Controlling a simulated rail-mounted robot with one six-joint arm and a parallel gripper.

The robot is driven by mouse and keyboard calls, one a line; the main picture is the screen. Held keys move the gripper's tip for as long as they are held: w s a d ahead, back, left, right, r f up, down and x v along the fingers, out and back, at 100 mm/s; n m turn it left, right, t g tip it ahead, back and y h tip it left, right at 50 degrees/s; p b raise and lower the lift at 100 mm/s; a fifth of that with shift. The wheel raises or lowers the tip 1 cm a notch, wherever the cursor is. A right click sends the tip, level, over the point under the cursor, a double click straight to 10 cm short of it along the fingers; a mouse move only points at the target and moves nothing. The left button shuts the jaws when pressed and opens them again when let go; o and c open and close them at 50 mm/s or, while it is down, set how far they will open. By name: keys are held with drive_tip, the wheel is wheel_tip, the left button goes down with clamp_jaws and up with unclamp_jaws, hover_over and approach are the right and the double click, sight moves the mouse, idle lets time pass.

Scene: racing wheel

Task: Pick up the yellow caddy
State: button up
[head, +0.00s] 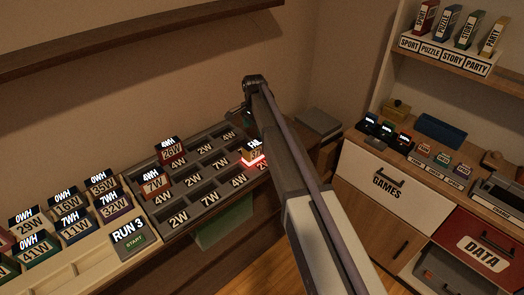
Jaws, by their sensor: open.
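A small yellow object (397,108), which may be the yellow caddy, sits on the wooden counter at the right, near the back wall. It is small in the picture and its details are hard to make out. My arm reaches up from the bottom right and bends down at its far end. My gripper (248,122) hangs there over the back of the grey tray, mostly hidden behind the arm. It is open, far to the left of the yellow object and apart from it. I cannot make out its fingertips.
The grey slotted tray (180,221) holds several labelled blocks, one glowing red (253,153) beside my arm. A blue box (439,130) and several small dark devices stand near the yellow object. A wall shelf (120,45) hangs above left. Drawers marked GAMES (385,184) and DATA (480,250) are below the counter.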

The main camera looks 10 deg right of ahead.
sight(255, 144)
drive_tip(key=f+b, duration=1)
drive_tip(key=f, duration=0.1)
drive_tip(key=shift+w+f+b, duration=0.25)
drive_tip(key=shift+b, duration=0.15)
drive_tip(key=shift+r, duration=0.3)
drive_tip(key=c, duration=1.3)
